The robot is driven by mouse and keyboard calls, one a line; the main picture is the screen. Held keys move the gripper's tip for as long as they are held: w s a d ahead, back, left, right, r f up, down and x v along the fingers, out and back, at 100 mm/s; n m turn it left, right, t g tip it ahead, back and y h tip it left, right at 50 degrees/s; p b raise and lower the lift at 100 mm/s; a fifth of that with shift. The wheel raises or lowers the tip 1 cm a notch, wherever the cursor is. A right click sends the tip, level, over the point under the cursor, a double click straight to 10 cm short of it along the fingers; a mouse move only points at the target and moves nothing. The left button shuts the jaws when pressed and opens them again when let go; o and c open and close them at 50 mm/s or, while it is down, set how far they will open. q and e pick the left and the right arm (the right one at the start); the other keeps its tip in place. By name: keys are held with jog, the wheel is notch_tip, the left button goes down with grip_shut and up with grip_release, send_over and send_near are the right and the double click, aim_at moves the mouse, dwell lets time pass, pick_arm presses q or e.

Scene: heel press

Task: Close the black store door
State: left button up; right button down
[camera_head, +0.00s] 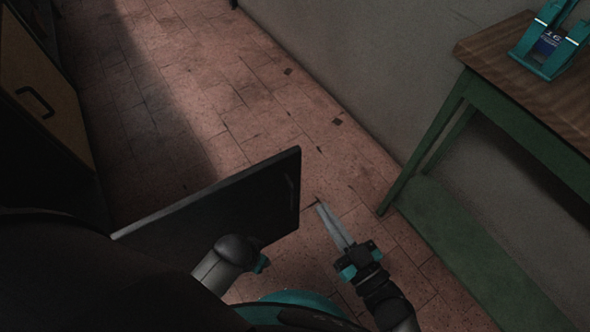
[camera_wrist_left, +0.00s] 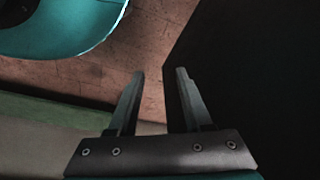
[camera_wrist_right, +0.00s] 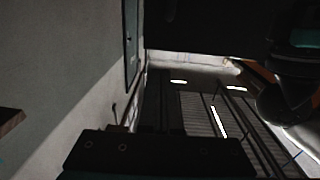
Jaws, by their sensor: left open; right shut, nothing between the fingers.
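The black store door (camera_head: 215,203) stands open in the head view, jutting out over the tiled floor with a slim handle-like strip near its right end. My left arm is in front of its lower edge; my left gripper is hidden there. In the left wrist view my left gripper (camera_wrist_left: 160,73) is open and empty, with a large black surface, probably the door (camera_wrist_left: 265,85), close to its right finger. My right gripper (camera_head: 321,207) is shut and empty, to the right of the door and apart from it in the picture.
A green table (camera_head: 520,120) with a wooden top stands at the right by the wall, bearing a teal stand (camera_head: 545,45). A tan cabinet front (camera_head: 40,85) with a black handle is at the upper left. The tiled floor (camera_head: 270,110) between is clear.

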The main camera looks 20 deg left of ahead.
jog(key=b, duration=0.3)
send_near(289, 158)
jog(key=x, duration=0.5)
jog(key=shift+a, duration=0.1)
pick_arm(q)
jog(key=w+r+t, duration=0.1)
jog(key=w+r, duration=0.2)
jog(key=r, duration=0.5)
jog(key=shift+w+d+b, duration=0.35)
jog(key=shift+d+b, duration=0.05)
jog(key=shift+b, duration=0.05)
pick_arm(e)
jog(key=shift+x, duration=0.85)
jog(key=shift+w, duration=0.1)
